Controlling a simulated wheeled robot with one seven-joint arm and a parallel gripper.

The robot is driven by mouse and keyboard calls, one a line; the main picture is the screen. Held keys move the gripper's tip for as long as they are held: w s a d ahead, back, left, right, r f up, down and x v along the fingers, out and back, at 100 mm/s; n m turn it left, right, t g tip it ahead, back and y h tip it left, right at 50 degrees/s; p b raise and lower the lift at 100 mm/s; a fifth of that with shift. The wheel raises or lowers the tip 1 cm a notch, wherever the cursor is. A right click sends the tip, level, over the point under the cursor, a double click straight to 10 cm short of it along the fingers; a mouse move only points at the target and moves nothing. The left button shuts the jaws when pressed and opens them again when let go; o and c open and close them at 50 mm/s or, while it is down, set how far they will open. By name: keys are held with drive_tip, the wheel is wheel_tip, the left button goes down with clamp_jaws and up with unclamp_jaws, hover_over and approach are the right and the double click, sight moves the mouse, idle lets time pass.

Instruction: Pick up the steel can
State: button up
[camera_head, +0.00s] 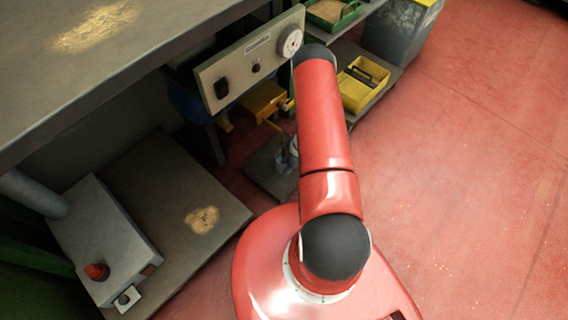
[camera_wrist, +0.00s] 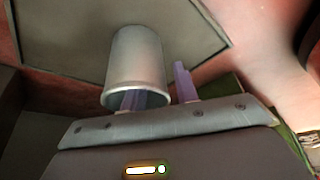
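The steel can (camera_wrist: 138,58) is in the wrist view, a pale grey cylinder with its open mouth facing my gripper (camera_wrist: 158,92). Behind it is a flat grey board or platform (camera_wrist: 75,40). One purple-grey finger shows within the can's mouth and the other stands outside its right wall. The fingers are apart, with the wall between them and a gap visible beside the outer finger. I cannot tell whether the inner finger touches the can. In the head view my arm hides most of this area; small grey shapes show beside it, too unclear to name.
In the head view, a panel with a dial (camera_head: 250,62) stands close left of my arm. A yellow bin (camera_head: 362,84) sits on a shelf behind it. A workbench (camera_head: 140,50) fills the upper left, above a low platform (camera_head: 165,200). Red floor is clear at right.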

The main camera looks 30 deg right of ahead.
drive_tip(key=shift+f, duration=0.15)
clamp_jaws()
drive_tip(key=shift+a, duration=0.1)
idle(0.4)
